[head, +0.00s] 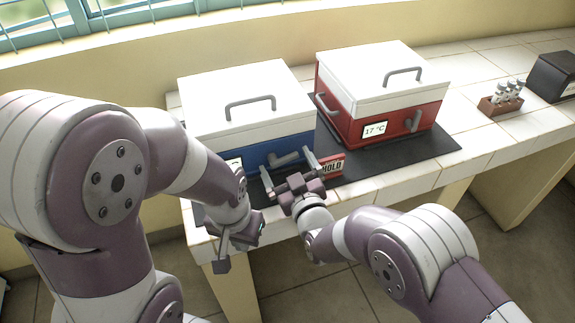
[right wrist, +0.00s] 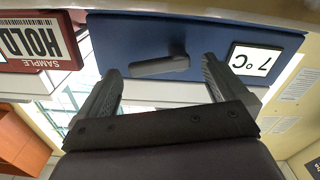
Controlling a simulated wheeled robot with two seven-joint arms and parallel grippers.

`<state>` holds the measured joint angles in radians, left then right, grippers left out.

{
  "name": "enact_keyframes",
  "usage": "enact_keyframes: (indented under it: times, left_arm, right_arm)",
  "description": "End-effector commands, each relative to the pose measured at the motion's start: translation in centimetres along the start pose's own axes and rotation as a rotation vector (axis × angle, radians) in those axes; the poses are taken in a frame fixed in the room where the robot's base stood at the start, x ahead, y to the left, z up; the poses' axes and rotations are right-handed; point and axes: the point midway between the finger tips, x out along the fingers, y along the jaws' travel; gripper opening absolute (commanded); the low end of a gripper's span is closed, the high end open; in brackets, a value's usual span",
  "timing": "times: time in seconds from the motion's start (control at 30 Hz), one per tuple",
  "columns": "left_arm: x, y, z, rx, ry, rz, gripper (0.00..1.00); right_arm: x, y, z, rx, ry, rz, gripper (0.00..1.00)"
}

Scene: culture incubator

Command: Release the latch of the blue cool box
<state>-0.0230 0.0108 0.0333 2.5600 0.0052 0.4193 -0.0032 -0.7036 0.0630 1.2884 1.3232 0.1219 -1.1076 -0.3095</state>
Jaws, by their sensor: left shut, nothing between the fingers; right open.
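The blue cool box (head: 255,150) has a white lid with a grey handle and stands at the left of the counter. Its grey latch (head: 284,159) lies roughly level on the blue front; it also shows in the right wrist view (right wrist: 158,67), upside down. My right gripper (head: 289,169) is open in front of the latch. In the right wrist view its fingertips (right wrist: 160,68) lie either side of the latch, with nothing held; contact cannot be told. My left gripper (head: 222,262) is shut and empty, low at the counter's front edge, partly hidden by its wrist.
A red cool box (head: 348,125) reading 17 °C stands to the right on a dark mat (head: 435,148). A red HOLD sample sign (head: 331,166) is close beside my right gripper. A vial rack (head: 488,107) and a dark box (head: 553,76) stand farther right. The blue box's display (right wrist: 255,60) reads 7 °C.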

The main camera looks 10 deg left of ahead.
Motion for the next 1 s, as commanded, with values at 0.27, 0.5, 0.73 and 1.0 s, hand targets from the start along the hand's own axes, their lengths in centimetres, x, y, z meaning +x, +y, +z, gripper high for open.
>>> enact_keyframes:
  times: [0.27, 0.5, 0.73, 1.0]
  left_arm:
    - [0.0, 0.0, 0.0, 0.000, 0.000, 0.000, 0.00]
    - [0.0, 0.0, 0.0, 0.000, 0.000, 0.000, 0.00]
    - [1.6, 0.0, 0.2, 0.000, 0.000, 0.000, 0.00]
    - [1.7, 0.0, 0.2, 0.000, 0.000, 0.000, 0.00]
  right_arm:
    - [0.3, 0.0, 0.0, 0.000, -0.001, 0.000, 1.00]
    - [0.2, 0.0, 0.0, 0.000, -0.001, 0.000, 0.44]
    - [0.3, 0.0, 0.9, 0.185, -0.001, 0.001, 0.44]
    - [0.2, 0.1, 0.7, 0.273, -0.002, 0.001, 0.44]
